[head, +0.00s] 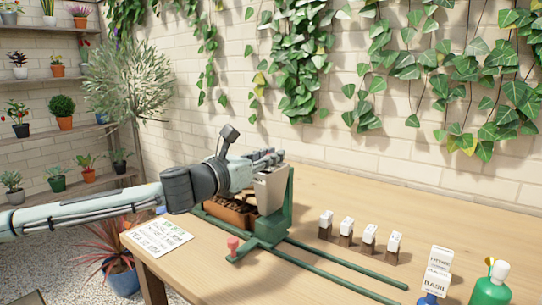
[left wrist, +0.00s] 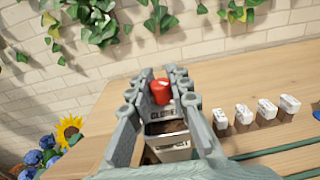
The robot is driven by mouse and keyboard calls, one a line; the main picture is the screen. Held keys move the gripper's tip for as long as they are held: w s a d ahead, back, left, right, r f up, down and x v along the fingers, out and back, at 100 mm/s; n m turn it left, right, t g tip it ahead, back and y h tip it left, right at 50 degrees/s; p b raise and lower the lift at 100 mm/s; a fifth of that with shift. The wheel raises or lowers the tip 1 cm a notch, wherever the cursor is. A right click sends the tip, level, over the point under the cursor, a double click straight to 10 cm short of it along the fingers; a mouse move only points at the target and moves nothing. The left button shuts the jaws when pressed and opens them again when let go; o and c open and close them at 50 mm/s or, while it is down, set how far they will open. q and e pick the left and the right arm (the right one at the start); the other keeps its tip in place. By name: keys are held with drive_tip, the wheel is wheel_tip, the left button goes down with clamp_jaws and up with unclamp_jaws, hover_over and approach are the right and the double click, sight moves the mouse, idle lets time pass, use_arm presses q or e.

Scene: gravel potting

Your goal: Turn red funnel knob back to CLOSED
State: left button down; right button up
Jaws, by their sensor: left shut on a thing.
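The red funnel knob (left wrist: 161,92) shows in the left wrist view, on the funnel's face above a label (left wrist: 167,112) that appears to read CLOSED. My left gripper (left wrist: 161,74) is shut on the knob, with one finger on each side of it. In the head view my left gripper (head: 268,157) is at the top of the pale funnel (head: 270,188), and the knob is hidden there. The funnel stands in a green frame (head: 270,228) over a brown planter box (head: 232,212). My right gripper is not in view.
Green rails (head: 335,266) run from the frame toward the front right. A small red block (head: 233,243) sits at the frame's front. A printed sheet (head: 156,236) lies left.

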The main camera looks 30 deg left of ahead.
use_arm(q)
drive_tip(key=shift+m+g+h, duration=0.5)
drive_tip(key=shift+m+h, duration=0.5)
drive_tip(key=shift+h, duration=0.4)
drive_tip(key=shift+m+g+h, duration=0.5)
drive_tip(key=shift+m+h, duration=0.5)
drive_tip(key=shift+h, duration=0.4)
drive_tip(key=c, duration=1.4)
unclamp_jaws()
drive_tip(key=shift+o, duration=0.2)
drive_tip(key=shift+r, duration=5.05)
